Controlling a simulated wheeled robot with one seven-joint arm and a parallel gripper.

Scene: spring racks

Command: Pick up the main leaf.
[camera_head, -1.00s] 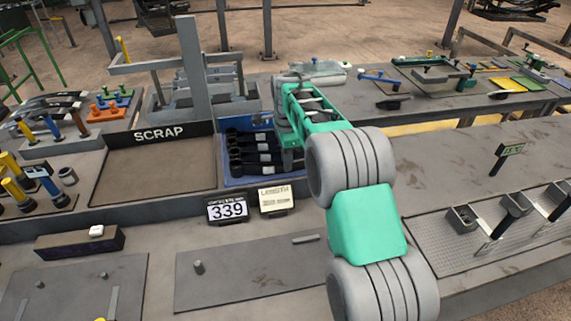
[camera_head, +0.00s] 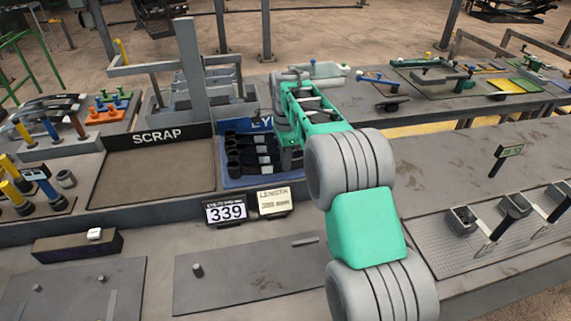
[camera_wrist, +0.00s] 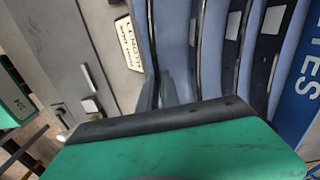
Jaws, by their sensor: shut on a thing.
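Several dark, long leaves with pale labels (camera_head: 262,160) lie side by side in a blue tray marked with letters starting "EY" (camera_head: 228,181), left of my arm. In the wrist view the tray floor (camera_wrist: 215,50) shows the dark strips running away from me. My gripper (camera_wrist: 161,90) is shut on the leaf (camera_wrist: 152,35) at the left end of the row. The grip is partly hidden by the green wrist body. In the head view my arm hides the fingertips and the right ends of the leaves. I cannot tell whether the held leaf is clear of the tray.
The empty SCRAP tray (camera_head: 150,185) stands left of the blue tray. A display reading 339 (camera_head: 226,211) and a LENGTH card (camera_head: 274,201) stand in front. A grey post frame (camera_head: 190,60) rises behind. A perforated panel with small holders (camera_head: 470,245) lies at the right.

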